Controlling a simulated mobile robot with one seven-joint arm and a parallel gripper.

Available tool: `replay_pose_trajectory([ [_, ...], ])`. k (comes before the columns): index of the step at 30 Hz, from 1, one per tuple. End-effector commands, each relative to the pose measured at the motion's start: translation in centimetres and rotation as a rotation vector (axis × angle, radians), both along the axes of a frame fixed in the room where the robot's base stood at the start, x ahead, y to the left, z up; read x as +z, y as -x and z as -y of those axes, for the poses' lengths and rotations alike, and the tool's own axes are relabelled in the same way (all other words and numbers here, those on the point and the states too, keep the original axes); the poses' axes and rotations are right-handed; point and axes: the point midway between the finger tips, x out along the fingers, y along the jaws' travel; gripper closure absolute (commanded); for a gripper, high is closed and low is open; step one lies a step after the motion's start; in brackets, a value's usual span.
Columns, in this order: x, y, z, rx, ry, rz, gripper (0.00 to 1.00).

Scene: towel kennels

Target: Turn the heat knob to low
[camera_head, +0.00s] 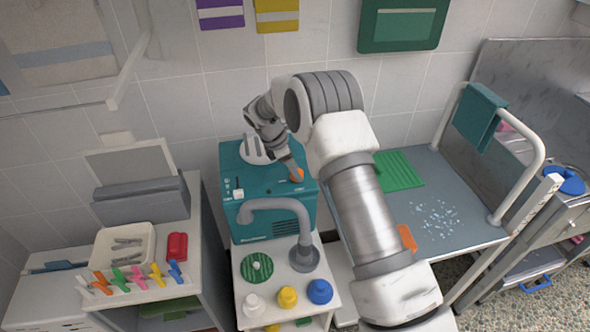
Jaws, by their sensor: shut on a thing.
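A teal machine (235,165) stands against the tiled wall, left of my arm. A small orange knob (298,176) shows at its upper right front, and I take it as the heat knob. My gripper (293,172) reaches down from the upper left and is shut on this knob. The fingers and wrist hide part of it. Its pointing direction and any low marking are too small to read. A white switch or lever (238,193) sits on the machine's left front.
A grey bent pipe (280,204) rises in front of the machine, above a white stand with white, yellow (287,297) and blue (320,291) knobs. A grey table with a green mat (399,170) and white rail (535,140) lies right.

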Motion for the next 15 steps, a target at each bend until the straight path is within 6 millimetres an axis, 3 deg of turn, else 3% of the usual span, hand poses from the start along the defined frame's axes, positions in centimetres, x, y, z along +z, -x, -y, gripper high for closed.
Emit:
replay_pose_trajectory([
  [15,-0.08,-0.35,-0.04,-0.482,-0.001,0.0,1.0],
])
